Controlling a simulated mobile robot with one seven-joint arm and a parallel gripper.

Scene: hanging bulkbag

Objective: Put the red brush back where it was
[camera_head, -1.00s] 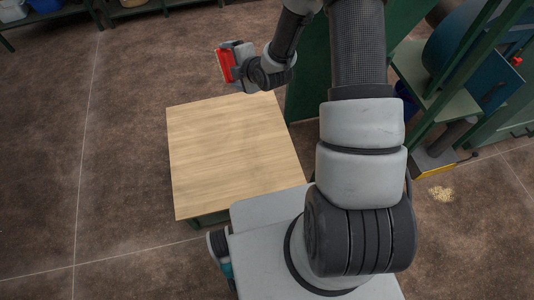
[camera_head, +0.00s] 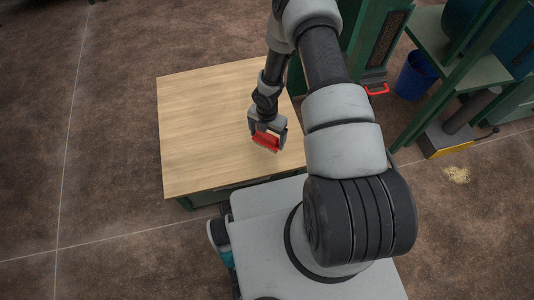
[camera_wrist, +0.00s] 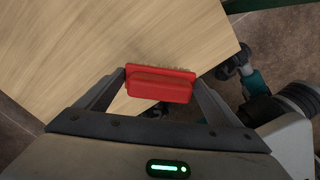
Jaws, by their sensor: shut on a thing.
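The red brush (camera_head: 266,140) is held in my gripper (camera_head: 266,135), over the right part of a light wooden tabletop (camera_head: 205,130). In the wrist view the red brush (camera_wrist: 160,84) lies crosswise between the two fingers, and my gripper (camera_wrist: 160,90) is shut on its ends. A thin strip of pale bristles shows along the brush's far edge. I cannot tell whether the brush touches the tabletop or hangs just above it.
The rest of the tabletop is bare. A blue bin (camera_head: 415,76) stands on the floor at the right, near a green frame (camera_head: 440,90). A small pale pile (camera_head: 457,174) lies on the floor. A green panel with a red handle (camera_head: 377,90) stands behind the table.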

